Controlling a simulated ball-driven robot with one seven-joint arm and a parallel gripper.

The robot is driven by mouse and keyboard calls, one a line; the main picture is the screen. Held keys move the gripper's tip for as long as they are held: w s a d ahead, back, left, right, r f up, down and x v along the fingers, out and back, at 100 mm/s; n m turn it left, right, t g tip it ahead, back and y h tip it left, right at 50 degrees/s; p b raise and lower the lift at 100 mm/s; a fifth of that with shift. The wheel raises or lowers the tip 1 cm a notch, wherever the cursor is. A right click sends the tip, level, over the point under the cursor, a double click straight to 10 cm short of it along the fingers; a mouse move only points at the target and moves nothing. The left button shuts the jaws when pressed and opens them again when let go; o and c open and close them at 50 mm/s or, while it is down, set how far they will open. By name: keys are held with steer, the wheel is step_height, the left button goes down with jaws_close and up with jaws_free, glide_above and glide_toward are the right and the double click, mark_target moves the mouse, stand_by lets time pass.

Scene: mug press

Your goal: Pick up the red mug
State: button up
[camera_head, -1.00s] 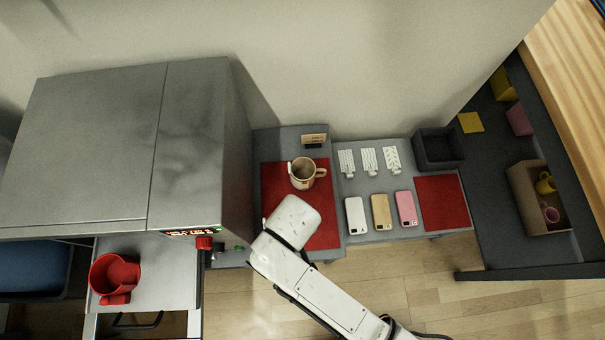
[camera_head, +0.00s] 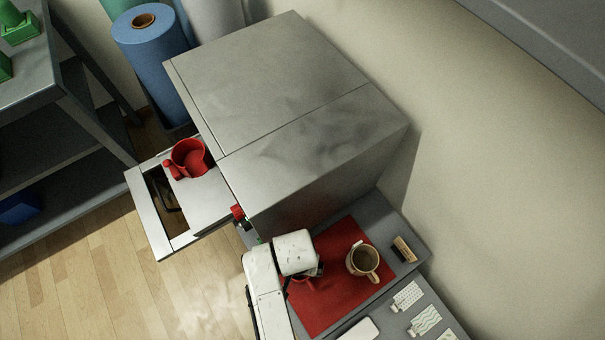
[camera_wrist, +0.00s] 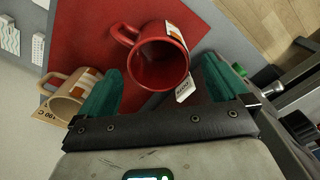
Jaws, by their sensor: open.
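A red mug (camera_wrist: 158,62) lies before my gripper in the wrist view, over the red mat (camera_wrist: 92,25). Its open mouth faces the camera, its handle points left and a printed patch shows on its side. My gripper (camera_wrist: 163,88) is open, with one teal finger on either side of the mug's near rim; I cannot tell whether they touch it. In the head view, my gripper (camera_head: 312,270) hangs over the mat and hides most of that mug (camera_head: 302,288). Another red mug-shaped piece (camera_head: 190,157) sits on the press's pulled-out tray.
A tan mug (camera_head: 363,259) stands on the mat close by and also shows beside the left finger (camera_wrist: 70,92). The large grey press (camera_head: 290,110) rises beside the mat. White patterned cards (camera_head: 407,296) lie at the lower right. A blue roll (camera_head: 155,60) stands behind the press.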

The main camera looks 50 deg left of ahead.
steer(key=shift+w+f+b, duration=0.2)
steer(key=shift+f+b, duration=0.35)
steer(key=shift+f, duration=2.6)
steer(key=c, duration=1)
steer(key=shift+c, duration=0.5)
steer(key=shift+r, duration=0.15)
